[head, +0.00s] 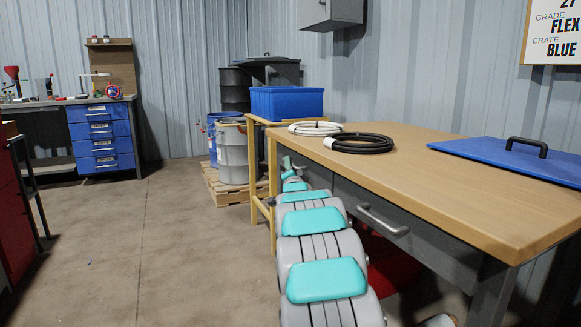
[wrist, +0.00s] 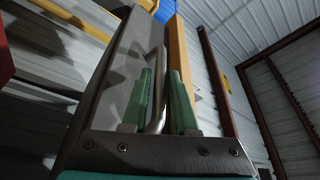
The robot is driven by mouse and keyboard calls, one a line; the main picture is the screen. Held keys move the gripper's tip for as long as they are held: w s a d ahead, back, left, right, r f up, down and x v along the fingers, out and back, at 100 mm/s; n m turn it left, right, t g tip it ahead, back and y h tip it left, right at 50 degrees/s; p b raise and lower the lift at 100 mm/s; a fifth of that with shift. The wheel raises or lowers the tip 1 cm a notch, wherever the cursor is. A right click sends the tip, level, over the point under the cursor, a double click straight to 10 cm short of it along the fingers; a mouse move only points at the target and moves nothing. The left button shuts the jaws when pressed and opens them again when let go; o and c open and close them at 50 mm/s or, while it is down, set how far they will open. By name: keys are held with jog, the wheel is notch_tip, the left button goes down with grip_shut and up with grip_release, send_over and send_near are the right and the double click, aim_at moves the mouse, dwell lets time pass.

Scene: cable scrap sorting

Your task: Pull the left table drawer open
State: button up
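The wooden-topped table (head: 470,185) has grey drawer fronts below its top. The left drawer is mostly hidden behind my arm in the head view; its grey front (wrist: 118,75) fills the left middle of the wrist view. Its metal bar handle (wrist: 159,62) runs between the two green fingers of my gripper (wrist: 165,97). The fingers stand apart, with a gap between the handle and the right finger. The handle lies close to the left finger; I cannot tell whether they touch. In the head view my gripper is largely hidden behind my arm.
A second drawer handle (head: 383,220) is nearer on the table front. A black cable coil (head: 358,144), a white coil (head: 315,128) and a blue lid (head: 510,160) lie on top. A blue crate (head: 287,103) stands beyond. The floor at left is clear.

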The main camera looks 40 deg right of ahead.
grip_shut()
dwell(1.0)
